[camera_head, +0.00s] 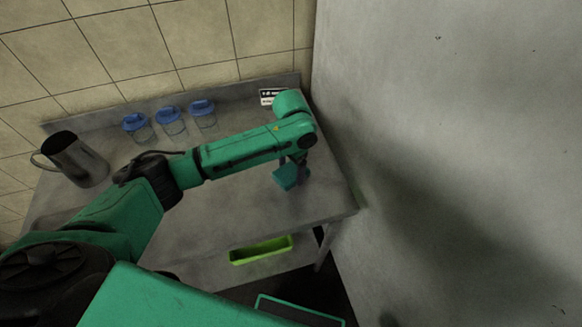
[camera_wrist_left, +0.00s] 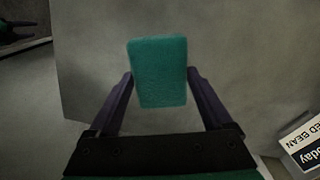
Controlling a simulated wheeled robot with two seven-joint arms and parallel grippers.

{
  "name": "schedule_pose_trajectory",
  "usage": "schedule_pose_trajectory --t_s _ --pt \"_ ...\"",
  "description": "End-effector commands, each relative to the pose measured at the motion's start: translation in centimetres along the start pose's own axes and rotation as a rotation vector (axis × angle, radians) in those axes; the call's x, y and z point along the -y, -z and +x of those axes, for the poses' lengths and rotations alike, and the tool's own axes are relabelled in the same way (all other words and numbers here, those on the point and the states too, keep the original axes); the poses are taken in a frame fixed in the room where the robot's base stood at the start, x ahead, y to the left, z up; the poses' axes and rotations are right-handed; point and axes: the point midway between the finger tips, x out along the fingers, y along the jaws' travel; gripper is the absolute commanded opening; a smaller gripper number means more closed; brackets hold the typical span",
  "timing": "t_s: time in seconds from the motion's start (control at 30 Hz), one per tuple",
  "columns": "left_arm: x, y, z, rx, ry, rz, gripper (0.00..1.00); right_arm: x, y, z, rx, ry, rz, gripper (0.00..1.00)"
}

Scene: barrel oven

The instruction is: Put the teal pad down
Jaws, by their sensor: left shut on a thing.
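The teal pad (camera_head: 287,177) is a small block at the end of my left arm, over the right part of the grey metal table (camera_head: 225,215). In the left wrist view the teal pad (camera_wrist_left: 158,72) sits between the two dark fingers of my left gripper (camera_wrist_left: 160,82), which is shut on it. In the head view my left gripper (camera_head: 294,163) is partly hidden by its own wrist. I cannot tell whether the pad touches the table top.
Several blue-lidded clear jars (camera_head: 171,120) stand along the table's back. A metal pitcher (camera_head: 75,160) stands at the left. A small label card (camera_head: 269,95) is at the back right, near the wall (camera_head: 450,110). A green tray (camera_head: 261,250) lies on a lower shelf. The table's front right is clear.

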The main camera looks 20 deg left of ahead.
Motion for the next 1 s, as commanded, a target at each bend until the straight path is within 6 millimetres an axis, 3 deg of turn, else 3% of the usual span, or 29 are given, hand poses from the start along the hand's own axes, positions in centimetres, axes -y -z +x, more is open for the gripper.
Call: schedule_pose_trajectory --t_s 0.07,0.1,0.13,0.47,0.57,0.8,1.0 --pt "0.0 0.0 0.1 0.000 0.000 0.000 0.39 0.0 0.0 0.0 0.001 0.000 0.000 0.50" --pt "0.0 0.0 0.2 0.000 0.000 -0.001 0.91 0.0 -0.1 0.0 0.001 0.000 0.000 0.50" --pt "0.0 0.0 0.2 0.000 0.000 -0.001 1.00 0.0 -0.1 0.0 0.001 0.000 0.000 0.50" --pt "0.0 0.1 -0.7 -0.004 0.000 0.000 1.00 0.0 -0.2 0.1 0.003 0.000 0.000 0.50" --pt "0.0 0.1 -2.6 -0.005 0.000 0.001 1.00 0.0 -0.2 0.3 0.003 0.000 0.000 0.50" --pt "0.0 0.1 -9.1 -0.005 0.000 -0.001 1.00 0.0 -0.3 0.8 0.004 0.000 0.000 0.50" --pt "0.0 0.1 -11.9 -0.002 -0.001 0.000 1.00 0.0 -0.3 0.9 0.004 0.000 0.000 0.50"
